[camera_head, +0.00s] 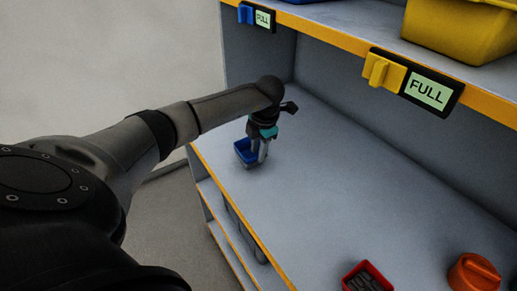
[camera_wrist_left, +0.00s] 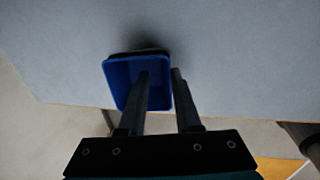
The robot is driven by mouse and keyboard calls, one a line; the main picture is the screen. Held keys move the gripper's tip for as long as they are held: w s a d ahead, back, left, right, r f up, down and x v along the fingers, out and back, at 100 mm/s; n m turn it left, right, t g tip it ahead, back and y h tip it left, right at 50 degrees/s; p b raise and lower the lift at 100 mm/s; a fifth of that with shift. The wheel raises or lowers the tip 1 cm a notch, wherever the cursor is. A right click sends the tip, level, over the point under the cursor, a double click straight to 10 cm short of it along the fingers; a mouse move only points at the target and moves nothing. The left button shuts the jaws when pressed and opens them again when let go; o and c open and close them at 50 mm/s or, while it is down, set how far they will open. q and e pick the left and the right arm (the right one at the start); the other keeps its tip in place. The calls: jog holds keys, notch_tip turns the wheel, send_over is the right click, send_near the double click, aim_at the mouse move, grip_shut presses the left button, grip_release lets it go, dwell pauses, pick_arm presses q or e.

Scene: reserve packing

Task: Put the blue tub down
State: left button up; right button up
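The small blue tub (camera_head: 243,151) is upright on the grey shelf board (camera_head: 330,185) near its front left edge, or very close above it. In the left wrist view the tub (camera_wrist_left: 121,83) shows its inside. My left gripper (camera_head: 260,152) points down over the tub's right wall. In the wrist view its fingers (camera_wrist_left: 161,78) stand apart, one inside the tub and one outside, with a gap between the inner finger and the wall. The tub's underside is hidden. My right gripper is not in view.
A red tub (camera_head: 367,265) with dark contents and an orange round thing (camera_head: 474,274) stand at the front right. An upper shelf bears a yellow bin (camera_head: 462,28) and labels reading FULL (camera_head: 429,92). The middle of the board is clear.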

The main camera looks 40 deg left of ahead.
pick_arm(q)
notch_tip(320, 180, up, 13)
jog(key=d, duration=0.2)
jog(key=shift+s+p, duration=0.3)
jog(key=shift+p, duration=0.05)
jog(key=shift+d+f, duration=0.1)
